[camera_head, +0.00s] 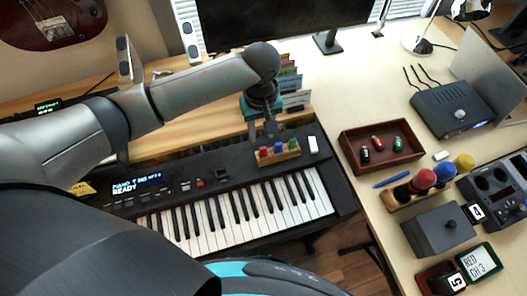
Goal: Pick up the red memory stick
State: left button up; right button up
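A small wooden holder (280,158) sits on top of the black keyboard (205,190), towards its right end. A small red piece (263,152), which looks like the red memory stick, stands at the holder's left end. A blue piece (278,148) and a green piece (291,145) stand beside it. My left gripper (262,131) points down just above and behind the holder, close to the red piece. Its fingers look apart with nothing between them; contact with the red piece cannot be told. My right gripper is not in view.
A dark red tray (345,142) with small black, red and green items lies right of the keyboard. Coloured card-like items (292,92) stand behind my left gripper. A blue pen (391,180), a router (452,108) and control boxes (440,232) occupy the right desk.

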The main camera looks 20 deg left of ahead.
aim_at(263, 148)
pick_arm(q)
jog(key=f+b, duration=0.1)
jog(key=f, duration=0.3)
jog(key=f+b, duration=0.1)
jog(key=f, duration=0.3)
jog(key=shift+w+d+f, duration=0.1)
jog(key=shift+d+f, duration=0.1)
jog(key=shift+f, duration=0.1)
jog(key=shift+c, duration=0.2)
grip_shut()
